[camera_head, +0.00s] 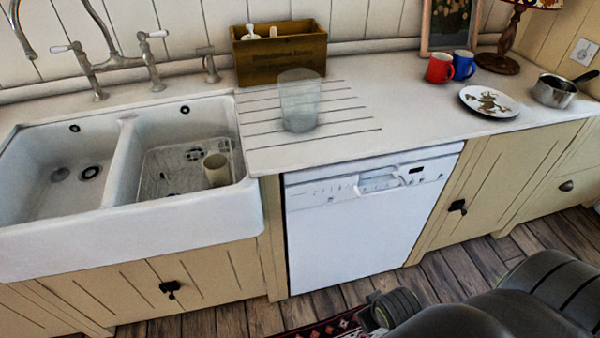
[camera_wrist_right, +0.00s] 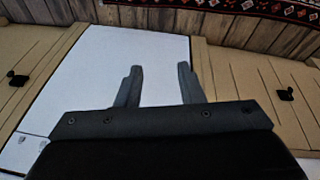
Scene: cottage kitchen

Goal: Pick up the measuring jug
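The measuring jug (camera_head: 300,101) is a clear, see-through vessel standing upright on the grooved drainer part of the worktop, right of the sink, in the head view. Nothing touches it. My right gripper (camera_wrist_right: 158,84) is open and empty in the right wrist view, with its two dark fingers apart in front of the white dishwasher. The jug does not show in that view. In the head view a dark part of my arm reaches in at the bottom right, well below and right of the jug. My left gripper is in neither view.
A wooden box (camera_head: 281,53) stands behind the jug. The double sink (camera_head: 131,162) is to its left, holding a rack and a cup (camera_head: 217,169). Right are a red mug (camera_head: 440,68), blue mug (camera_head: 463,65), plate (camera_head: 489,101) and saucepan (camera_head: 554,92). The worktop between jug and plate is clear.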

